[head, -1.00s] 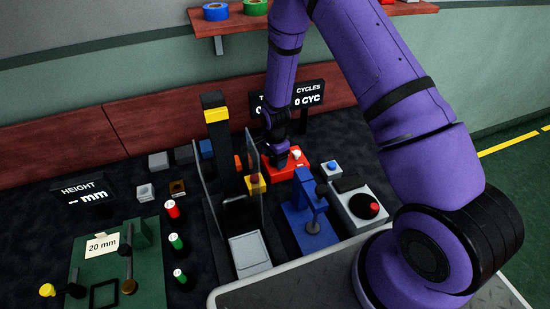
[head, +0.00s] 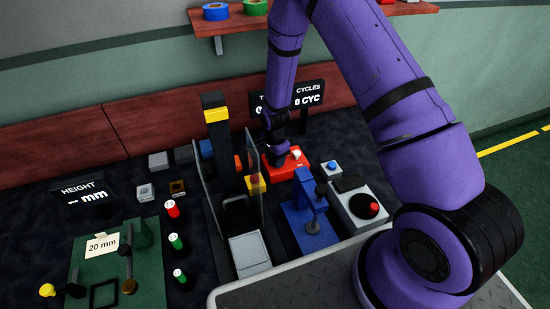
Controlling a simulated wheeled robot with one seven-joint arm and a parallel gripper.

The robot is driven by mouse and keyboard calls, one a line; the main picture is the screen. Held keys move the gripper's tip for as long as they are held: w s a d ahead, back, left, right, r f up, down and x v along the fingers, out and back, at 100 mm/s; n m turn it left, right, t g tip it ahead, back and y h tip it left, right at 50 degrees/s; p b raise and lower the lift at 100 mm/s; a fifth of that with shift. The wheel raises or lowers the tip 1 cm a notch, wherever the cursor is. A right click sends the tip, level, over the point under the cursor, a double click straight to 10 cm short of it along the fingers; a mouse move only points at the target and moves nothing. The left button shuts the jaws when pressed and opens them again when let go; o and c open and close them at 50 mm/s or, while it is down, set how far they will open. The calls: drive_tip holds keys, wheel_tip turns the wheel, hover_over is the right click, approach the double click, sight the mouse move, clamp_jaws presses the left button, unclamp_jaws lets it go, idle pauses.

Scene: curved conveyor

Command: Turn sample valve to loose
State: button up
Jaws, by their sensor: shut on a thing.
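My purple arm reaches down to the back of the table, and my gripper (head: 277,158) is at a red block-shaped fixture (head: 296,161). The fixture carries a small white knob (head: 297,154) on its top. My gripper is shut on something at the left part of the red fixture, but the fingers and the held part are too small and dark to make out. I cannot tell which part is the sample valve, nor any loose marking.
A clear-panelled press (head: 215,130) stands just left of my gripper. A blue fixture (head: 301,222) and a grey box with a red button (head: 370,208) stand in front. A cycle display (head: 305,97) stands behind. A green board (head: 95,270) lies at front left.

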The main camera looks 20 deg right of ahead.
drive_tip(key=n, duration=0.3)
drive_tip(key=shift+n, duration=0.4)
drive_tip(key=n, duration=0.3)
drive_tip(key=shift+n, duration=0.4)
drive_tip(key=n, duration=1.1)
drive_tip(key=shift+n, duration=2.2)
drive_tip(key=o, duration=0.9)
drive_tip(key=shift+o, duration=0.2)
